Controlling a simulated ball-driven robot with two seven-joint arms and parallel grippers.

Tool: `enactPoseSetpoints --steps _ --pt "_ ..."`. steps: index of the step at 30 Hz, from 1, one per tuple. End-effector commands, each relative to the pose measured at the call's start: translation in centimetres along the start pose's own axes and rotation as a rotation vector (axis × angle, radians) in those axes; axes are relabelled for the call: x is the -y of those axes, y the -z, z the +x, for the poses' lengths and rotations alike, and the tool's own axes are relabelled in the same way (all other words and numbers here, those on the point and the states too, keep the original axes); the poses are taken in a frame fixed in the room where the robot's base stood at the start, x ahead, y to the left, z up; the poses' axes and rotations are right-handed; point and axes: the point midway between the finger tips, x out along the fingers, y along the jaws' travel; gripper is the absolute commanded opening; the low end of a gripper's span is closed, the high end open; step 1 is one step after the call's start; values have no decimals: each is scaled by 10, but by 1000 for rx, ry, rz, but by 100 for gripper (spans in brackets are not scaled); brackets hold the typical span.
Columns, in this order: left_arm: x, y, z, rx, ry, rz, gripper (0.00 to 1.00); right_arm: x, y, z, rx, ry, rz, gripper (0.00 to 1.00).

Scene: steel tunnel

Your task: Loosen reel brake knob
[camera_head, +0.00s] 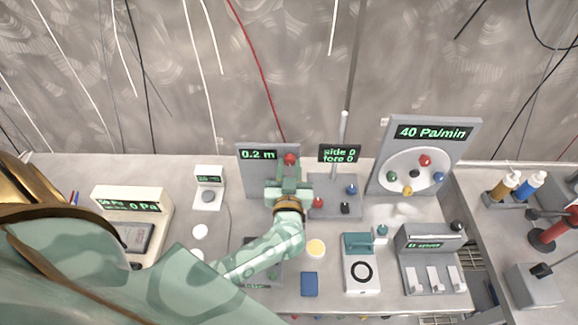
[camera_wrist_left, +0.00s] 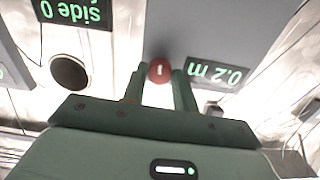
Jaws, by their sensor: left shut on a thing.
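A round red knob (camera_head: 290,159) sits on the front of a grey upright panel (camera_head: 258,178) with a green "0.2 m" readout. I cannot tell from a label that it is the reel brake knob. My left gripper (camera_head: 290,172) reaches up to the panel and is shut on the red knob. In the left wrist view the red knob (camera_wrist_left: 160,70), with a white mark on its face, sits between the two fingertips (camera_wrist_left: 160,76) of my left gripper. The "0.2 m" readout (camera_wrist_left: 214,73) is upside down beside it. My right gripper is not in view.
Right of the panel stand a "side 0 fore 0" display (camera_head: 339,153) with a joystick-like base (camera_head: 330,188), and a "40 Pa/min" board (camera_head: 432,133) with coloured knobs. A small gauge box (camera_head: 209,186) stands left.

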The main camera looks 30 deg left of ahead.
Motion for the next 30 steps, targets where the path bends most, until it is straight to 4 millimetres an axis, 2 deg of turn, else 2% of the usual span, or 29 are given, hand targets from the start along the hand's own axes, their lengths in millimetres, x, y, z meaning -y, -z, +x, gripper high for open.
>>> enactPoseSetpoints --steps 12,30 --pt "-1 1 -1 3 1 -375 6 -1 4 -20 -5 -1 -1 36" --pt "-1 0 0 2 2 -946 6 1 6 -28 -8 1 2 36"
